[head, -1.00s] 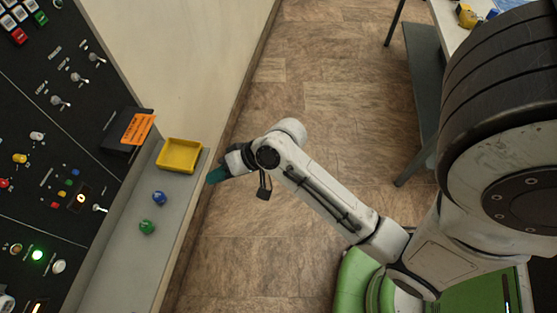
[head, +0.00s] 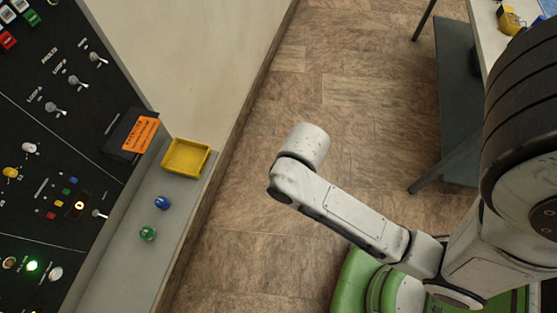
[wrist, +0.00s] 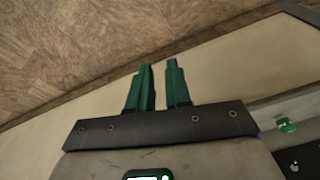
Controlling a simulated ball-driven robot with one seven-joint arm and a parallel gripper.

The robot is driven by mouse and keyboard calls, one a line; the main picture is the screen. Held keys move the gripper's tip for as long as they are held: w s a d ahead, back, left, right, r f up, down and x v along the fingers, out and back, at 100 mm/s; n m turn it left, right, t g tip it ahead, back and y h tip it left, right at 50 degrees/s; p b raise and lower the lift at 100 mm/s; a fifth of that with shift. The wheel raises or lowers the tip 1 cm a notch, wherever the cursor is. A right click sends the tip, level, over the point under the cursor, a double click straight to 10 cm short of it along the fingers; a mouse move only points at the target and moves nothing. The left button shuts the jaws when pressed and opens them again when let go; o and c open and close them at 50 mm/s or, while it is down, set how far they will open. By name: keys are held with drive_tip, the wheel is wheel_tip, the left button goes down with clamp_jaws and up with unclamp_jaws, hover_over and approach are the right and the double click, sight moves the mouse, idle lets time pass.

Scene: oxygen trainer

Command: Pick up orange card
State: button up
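The orange card (head: 141,134) with dark print stands in a black holder (head: 117,137) on the panel's ledge, at the left of the head view. It is not seen in the wrist view. My gripper (wrist: 158,72) shows in the wrist view with two green fingers apart and nothing between them.
A yellow tray (head: 207,163), a blue knob (head: 162,202) and a green knob (head: 148,233) are on the grey ledge (head: 120,270). The black control panel (head: 50,130) rises at left. A table (head: 480,35) stands at upper right. Open floor (head: 330,90) lies between.

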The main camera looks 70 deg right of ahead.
drive_tip(key=w+d+n+t+h+b, duration=0.1)
drive_tip(key=w+d+n+h+b, duration=0.1)
drive_tip(key=w+h, duration=0.3)
drive_tip(key=n+t+h+b, duration=0.55)
drive_tip(key=n+t, duration=0.45)
drive_tip(key=t, duration=0.2)
approach(144, 139)
drive_tip(key=shift+h, duration=0.35)
drive_tip(key=shift+a+p+x, duration=0.2)
drive_tip(key=shift+p+x, duration=0.25)
drive_tip(key=shift+x, duration=2.4)
drive_tip(key=shift+w+f, duration=0.15)
clamp_jaws()
